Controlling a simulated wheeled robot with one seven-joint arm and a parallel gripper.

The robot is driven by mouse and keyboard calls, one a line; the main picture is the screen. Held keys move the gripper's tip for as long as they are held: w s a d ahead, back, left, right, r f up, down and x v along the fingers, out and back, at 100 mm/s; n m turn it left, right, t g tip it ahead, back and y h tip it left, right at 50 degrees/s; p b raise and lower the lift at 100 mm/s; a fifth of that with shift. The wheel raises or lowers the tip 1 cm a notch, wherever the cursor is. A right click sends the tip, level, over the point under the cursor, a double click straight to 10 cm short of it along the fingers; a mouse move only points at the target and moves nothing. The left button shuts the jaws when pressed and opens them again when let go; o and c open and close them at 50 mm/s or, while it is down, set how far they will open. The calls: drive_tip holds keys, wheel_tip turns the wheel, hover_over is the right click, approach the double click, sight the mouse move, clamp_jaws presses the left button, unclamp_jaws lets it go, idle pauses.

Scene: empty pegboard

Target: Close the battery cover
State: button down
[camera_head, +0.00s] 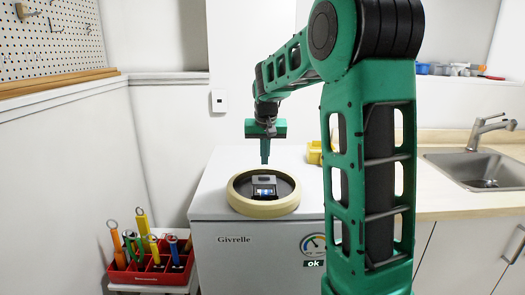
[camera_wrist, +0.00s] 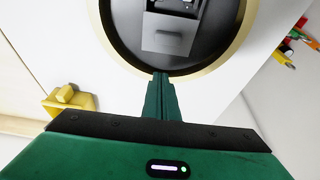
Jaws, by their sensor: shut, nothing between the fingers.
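A small dark device (camera_head: 264,191) sits inside a round cream-rimmed tray (camera_head: 264,211) on the white chest. A grey flap, the battery cover (camera_head: 265,179), stands open at the device's far side. In the wrist view the cover (camera_wrist: 168,38) shows as a grey panel with a small notch, and part of the device (camera_wrist: 178,6) is cut off at the top edge. My gripper (camera_head: 265,161) points down above the far side of the tray. Its fingers are together and empty. In the wrist view the fingertips (camera_wrist: 161,75) appear over the tray's rim, apart from the cover.
A yellow object (camera_head: 314,153) lies on the chest to the right of the tray. A red caddy (camera_head: 150,273) with several colored tools stands low at the left. A sink (camera_head: 484,168) is at the right. The chest top around the tray is mostly clear.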

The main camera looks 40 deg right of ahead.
sight(264, 178)
drive_tip(key=x, duration=0.2)
drive_tip(key=shift+w+f, duration=0.1)
drive_tip(key=shift+f, duration=0.25)
drive_tip(key=shift+s+a+r, duration=0.1)
drive_tip(key=shift+s+a, duration=0.2)
drive_tip(key=shift+s, duration=0.2)
drive_tip(key=shift+s+a, duration=0.3)
drive_tip(key=shift+s, duration=0.15)
drive_tip(key=shift+s+a, duration=0.55)
drive_tip(key=shift+s, duration=0.15)
drive_tip(key=shift+d, duration=0.1)
